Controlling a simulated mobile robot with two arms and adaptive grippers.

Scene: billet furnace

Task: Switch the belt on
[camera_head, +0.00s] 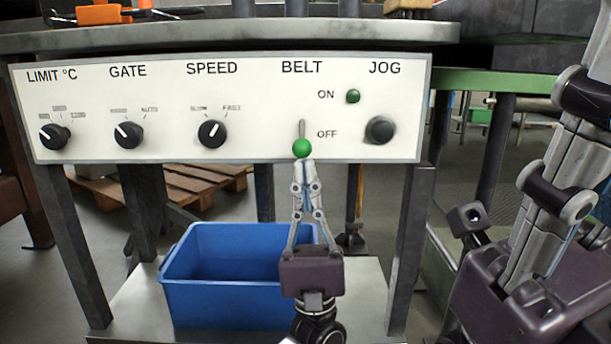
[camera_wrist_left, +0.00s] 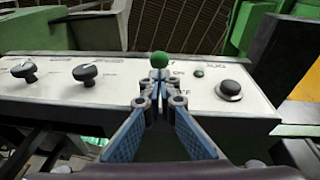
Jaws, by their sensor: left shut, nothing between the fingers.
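The BELT switch (camera_head: 302,147) is a short lever with a green ball knob on the white control panel (camera_head: 250,90). Its knob hangs low, beside the OFF label and below the ON label. My left gripper (camera_head: 303,164) is shut and empty, pointing up from below, with its fingertips just under the knob. I cannot tell if they touch. In the left wrist view the green knob (camera_wrist_left: 160,59) shows just beyond the closed fingertips (camera_wrist_left: 158,84). My right gripper (camera_head: 545,215) seems partly in view at the right, cut off by the edge; its fingers are unclear.
A green lamp (camera_head: 353,96) and a dark JOG button (camera_head: 380,130) sit right of the lever. Black LIMIT, GATE and SPEED knobs (camera_head: 212,133) are to its left. A blue bin (camera_head: 215,305) stands on the shelf below. The table top (camera_head: 230,35) overhangs the panel.

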